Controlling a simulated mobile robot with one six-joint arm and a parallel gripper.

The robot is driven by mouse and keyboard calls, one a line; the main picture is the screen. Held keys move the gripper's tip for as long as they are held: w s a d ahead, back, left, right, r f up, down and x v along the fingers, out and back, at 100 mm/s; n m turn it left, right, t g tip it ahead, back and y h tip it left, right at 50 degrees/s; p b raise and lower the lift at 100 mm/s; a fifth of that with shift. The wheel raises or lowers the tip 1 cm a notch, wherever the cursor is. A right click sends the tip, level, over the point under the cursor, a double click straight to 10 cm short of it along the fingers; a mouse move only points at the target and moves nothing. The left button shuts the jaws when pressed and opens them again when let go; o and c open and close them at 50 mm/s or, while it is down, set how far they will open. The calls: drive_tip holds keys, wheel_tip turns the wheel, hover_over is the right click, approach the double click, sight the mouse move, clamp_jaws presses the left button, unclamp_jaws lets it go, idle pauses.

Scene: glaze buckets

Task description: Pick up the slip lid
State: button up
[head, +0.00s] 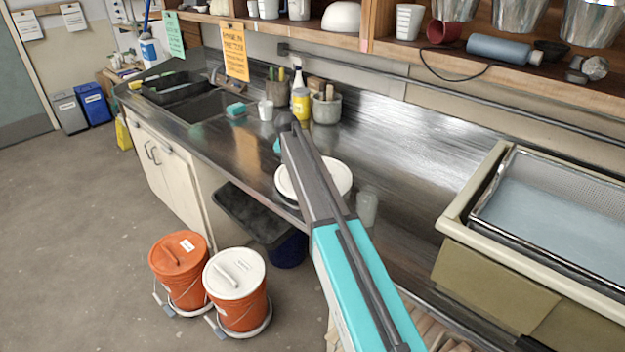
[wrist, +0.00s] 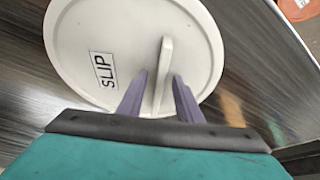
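The slip lid is a round white disc with a raised bar handle and a "SLIP" label, seen in the wrist view (wrist: 100,30). In the head view the white disc (head: 337,176) lies on the steel counter, partly hidden behind my arm. My gripper (wrist: 163,78) is over the lid, its two purple fingers apart, one on each side of the bar handle. A gap shows on at least the right side of the handle, so the fingers do not look closed on it. In the head view the fingertips are hidden by my arm.
An orange bucket with an orange lid (head: 178,253) and one with a white lid (head: 235,274) stand on the floor. A clear cup (head: 367,209) stands close right of the lid. A framed mesh tray (head: 560,205) is at the right. The counter (head: 415,150) behind is clear.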

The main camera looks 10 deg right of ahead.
clamp_jaws()
idle(1.4)
